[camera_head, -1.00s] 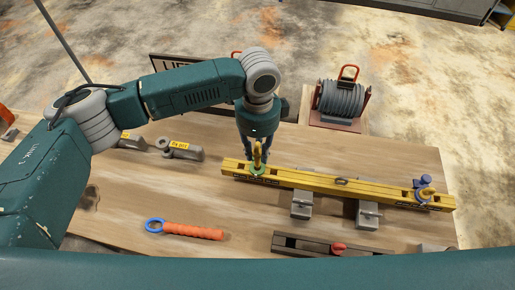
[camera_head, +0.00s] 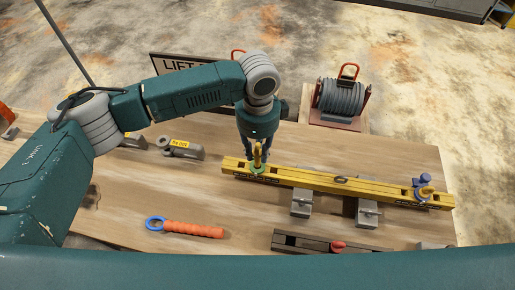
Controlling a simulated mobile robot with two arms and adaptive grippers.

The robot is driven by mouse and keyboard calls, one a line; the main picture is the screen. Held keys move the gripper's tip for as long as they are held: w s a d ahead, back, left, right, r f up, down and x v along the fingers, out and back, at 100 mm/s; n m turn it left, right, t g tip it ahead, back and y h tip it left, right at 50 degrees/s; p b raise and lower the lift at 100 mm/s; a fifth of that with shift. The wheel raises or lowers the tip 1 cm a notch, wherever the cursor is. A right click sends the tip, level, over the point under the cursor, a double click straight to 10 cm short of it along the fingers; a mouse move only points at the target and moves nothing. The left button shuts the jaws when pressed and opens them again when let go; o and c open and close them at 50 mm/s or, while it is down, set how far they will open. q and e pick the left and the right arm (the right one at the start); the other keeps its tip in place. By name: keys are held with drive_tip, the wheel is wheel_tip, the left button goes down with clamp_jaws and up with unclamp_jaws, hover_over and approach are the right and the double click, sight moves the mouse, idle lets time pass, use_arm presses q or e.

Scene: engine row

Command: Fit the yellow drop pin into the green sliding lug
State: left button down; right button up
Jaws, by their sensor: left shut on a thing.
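A long yellow beam (camera_head: 310,180) rests on grey support blocks (camera_head: 301,203) on the wooden table. The green sliding lug (camera_head: 257,170) sits near the beam's left end. My left gripper (camera_head: 257,150) points down over that end and is shut on the yellow drop pin (camera_head: 257,153), which stands upright at the green lug. I cannot tell how deep the pin's lower end sits in the lug. At the beam's right end is a blue pin (camera_head: 424,180) with a yellow part beside it. My right gripper is not in view.
An orange-handled tool with a blue ring (camera_head: 190,229) lies at the front left. A dark bar with a red knob (camera_head: 338,246) lies at the front. Grey shackle parts (camera_head: 182,149) lie behind left. A cable reel (camera_head: 342,97) stands behind. The table's left middle is clear.

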use_arm(q)
drive_tip(key=shift+f+b, duration=0.35)
drive_tip(key=shift+f, duration=0.65)
drive_tip(key=c, duration=1.4)
unclamp_jaws()
drive_tip(key=shift+r, duration=0.1)
wheel_tip(320, 180, up, 12)
drive_tip(key=shift+w, duration=0.1)
